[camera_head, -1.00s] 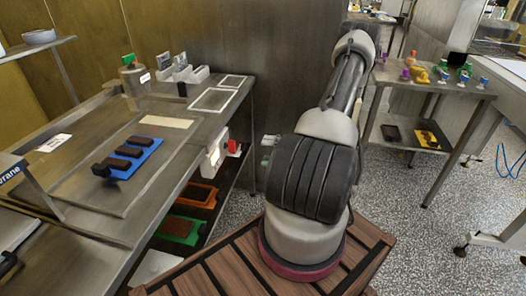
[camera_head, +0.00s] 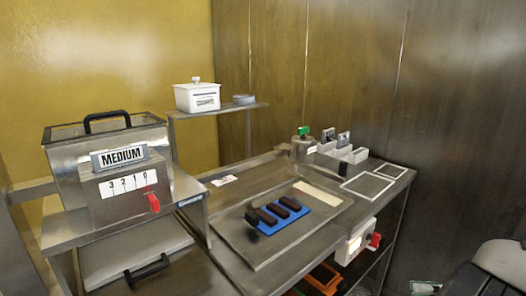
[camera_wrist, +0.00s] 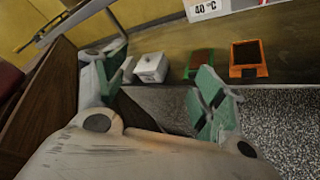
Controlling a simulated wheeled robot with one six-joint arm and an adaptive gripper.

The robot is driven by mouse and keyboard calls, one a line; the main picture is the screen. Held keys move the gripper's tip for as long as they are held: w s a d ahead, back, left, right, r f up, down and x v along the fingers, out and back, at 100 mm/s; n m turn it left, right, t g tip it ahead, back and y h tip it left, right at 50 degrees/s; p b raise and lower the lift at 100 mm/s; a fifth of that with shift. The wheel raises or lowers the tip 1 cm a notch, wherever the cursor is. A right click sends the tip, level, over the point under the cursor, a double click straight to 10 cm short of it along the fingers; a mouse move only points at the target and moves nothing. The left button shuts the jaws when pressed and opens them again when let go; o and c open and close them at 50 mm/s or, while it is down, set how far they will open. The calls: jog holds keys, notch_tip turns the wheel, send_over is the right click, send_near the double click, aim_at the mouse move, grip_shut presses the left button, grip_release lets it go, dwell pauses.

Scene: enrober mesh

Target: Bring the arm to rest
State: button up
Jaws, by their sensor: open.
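My gripper (camera_wrist: 160,88) shows in the wrist view with its two green-padded fingers spread apart. Nothing is between the fingers. Whether the arm is moving cannot be told from the wrist view alone.
A steel table (camera_head: 222,205) holds a blue mat (camera_head: 290,224) with dark bars. A machine marked MEDIUM (camera_head: 125,158) stands at left.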

jog(key=s+r+n+g+h, duration=0.3)
jog(key=r+n+g+h, duration=0.15)
jog(key=r+n, duration=0.55)
jog(key=s+r+n+g+h, duration=0.2)
jog(key=r+n+g+h, duration=0.4)
jog(key=n, duration=0.7)
jog(key=a+r+n+t+h, duration=0.1)
jog(key=a+r+n+t, duration=0.1)
jog(key=r, duration=0.3)
jog(key=a+r+n+t+h, duration=0.1)
jog(key=a+r+n+t, duration=0.1)
jog(key=r, duration=0.3)
jog(key=w+a+r+n+t+h, duration=0.1)
jog(key=a+r+n+t, duration=0.2)
jog(key=r, duration=0.3)
jog(key=shift+n+t, duration=0.75)
jog(key=shift+n, duration=0.05)
